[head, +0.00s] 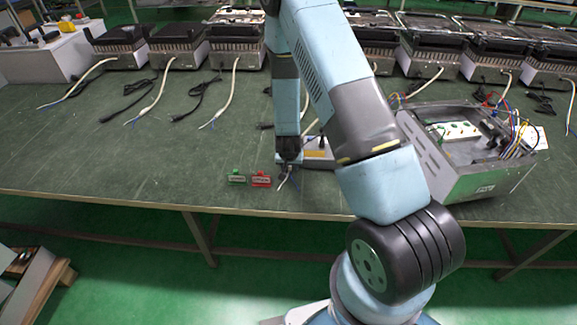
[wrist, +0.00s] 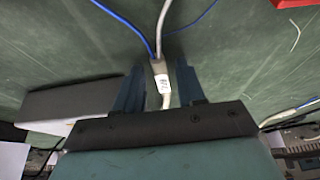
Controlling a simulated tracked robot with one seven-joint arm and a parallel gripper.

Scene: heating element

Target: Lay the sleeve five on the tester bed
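A grey cable sleeve with a small white label (wrist: 162,81) shows in the wrist view, on a pale cable with a blue and a whitish wire running out of its far end. I cannot read its number for sure. My gripper (wrist: 160,82) is open, with one blue finger on each side of the sleeve and a narrow gap at both sides. In the head view my gripper (head: 287,168) is low over the bench near its front edge. A low grey box with an orange label (head: 316,154), perhaps the tester, stands just right of it, partly hidden by my arm. Its bed cannot be made out.
A green tag (head: 237,177) and a red tag (head: 261,180) stand left of my gripper. An open metal housing with coloured wires (head: 465,150) is at the right. Several heater units with loose cables line the back. The bench's left front (head: 110,165) is clear.

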